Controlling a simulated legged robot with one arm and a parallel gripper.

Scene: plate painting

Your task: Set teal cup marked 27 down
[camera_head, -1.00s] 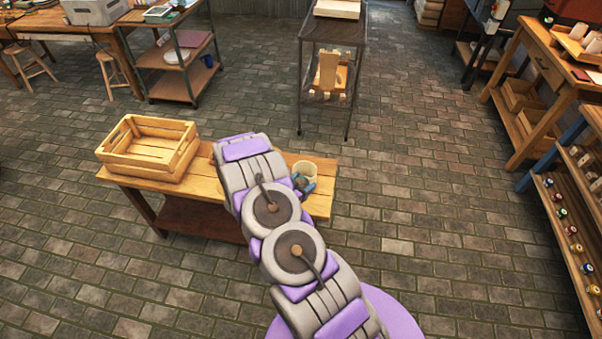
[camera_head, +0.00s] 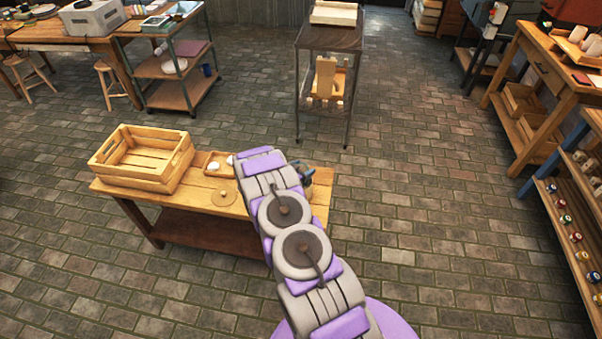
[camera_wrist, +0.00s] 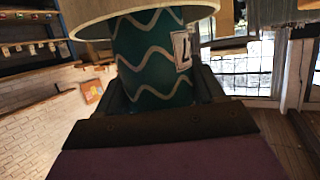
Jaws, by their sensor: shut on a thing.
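The teal cup (camera_wrist: 148,55) with pale wavy lines fills the upper middle of the wrist view. A small white label (camera_wrist: 182,51) on its side shows only part of its mark. My gripper (camera_wrist: 155,92) is shut on the cup. In the head view my gripper (camera_head: 305,174) is a small dark shape above the right end of the wooden table (camera_head: 197,197); the cup cannot be told apart there.
A slatted wooden crate (camera_head: 140,181) stands on the table's left end. A shallow tray (camera_head: 206,157) with white pieces and a round wooden disc (camera_head: 223,198) lie between it and my arm. A dark metal rack (camera_head: 331,38) stands behind. Brick floor is clear to the right.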

